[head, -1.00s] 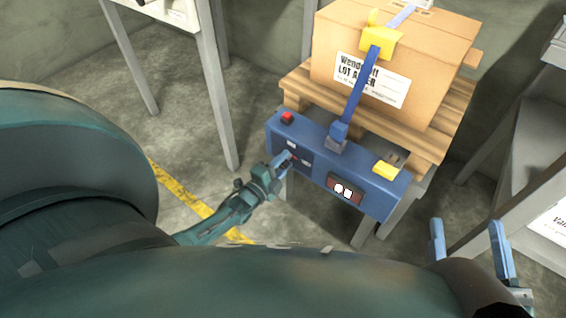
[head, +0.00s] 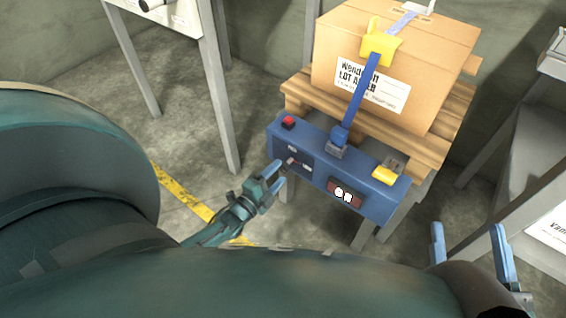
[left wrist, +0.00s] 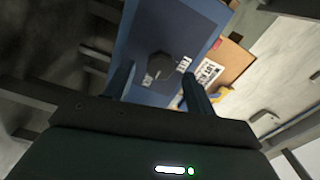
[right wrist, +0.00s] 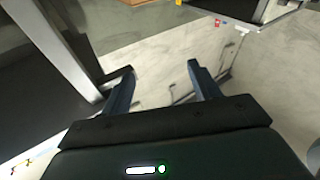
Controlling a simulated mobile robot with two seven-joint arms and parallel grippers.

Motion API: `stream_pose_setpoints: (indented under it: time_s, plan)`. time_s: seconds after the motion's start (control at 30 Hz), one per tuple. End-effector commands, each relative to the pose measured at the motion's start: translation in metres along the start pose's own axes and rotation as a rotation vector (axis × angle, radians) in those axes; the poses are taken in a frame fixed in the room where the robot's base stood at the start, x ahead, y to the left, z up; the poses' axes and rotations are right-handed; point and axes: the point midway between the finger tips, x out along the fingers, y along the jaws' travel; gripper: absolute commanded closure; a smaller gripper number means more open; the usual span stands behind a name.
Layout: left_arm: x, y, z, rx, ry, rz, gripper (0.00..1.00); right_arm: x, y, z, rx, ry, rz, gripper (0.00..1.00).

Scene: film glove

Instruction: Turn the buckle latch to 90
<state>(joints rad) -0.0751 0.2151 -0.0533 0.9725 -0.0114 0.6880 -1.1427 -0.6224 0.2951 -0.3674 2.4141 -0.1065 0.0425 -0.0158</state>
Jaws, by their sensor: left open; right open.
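A blue machine (head: 318,150) stands in front of a cardboard box. At its left end is a dark panel with a small knob (head: 290,161) and two white labels; the knob also shows in the left wrist view (left wrist: 159,67). A yellow lever-like piece (head: 384,175) with a grey part behind it sits at the machine's right end. A yellow buckle-like piece (head: 379,44) is on the blue strap over the box. I cannot tell which is the buckle latch. My left gripper (head: 274,177) is open, close in front of the knob panel, and empty. My right gripper (head: 468,236) is open and empty, far right of the machine.
The blue strap (head: 356,100) runs from the machine up over the box (head: 440,50) on a wooden pallet (head: 452,110). A red button (head: 289,122) and a small display (head: 345,192) are on the machine. Grey tables stand left and right. The floor in front is clear.

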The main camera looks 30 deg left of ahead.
Motion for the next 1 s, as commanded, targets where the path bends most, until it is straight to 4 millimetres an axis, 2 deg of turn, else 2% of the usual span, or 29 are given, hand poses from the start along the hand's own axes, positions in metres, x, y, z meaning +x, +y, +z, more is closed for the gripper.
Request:
stream_pose_setpoints:
  time_s: [0.03,0.2,0.4,0.6,1.0]
  plan:
    - [-0.014,-0.002,-0.001,-0.001,-0.001,0.005,0.45,0.0,0.001,-0.004,-0.007,-0.006,0.002,0.39]
    - [-0.052,-0.002,-0.001,0.0,-0.001,0.004,0.45,-0.004,0.003,0.005,-0.036,-0.043,0.008,0.39]
    - [-0.082,-0.001,-0.001,0.0,-0.001,0.002,0.45,-0.005,0.004,0.007,-0.059,-0.051,0.01,0.39]
    - [-0.093,0.0,-0.001,0.0,0.001,0.0,0.45,-0.006,0.003,0.008,-0.06,-0.057,0.011,0.39]
    - [-0.093,0.0,-0.001,0.0,0.001,0.0,0.45,-0.007,0.003,0.009,-0.058,-0.061,0.011,0.39]
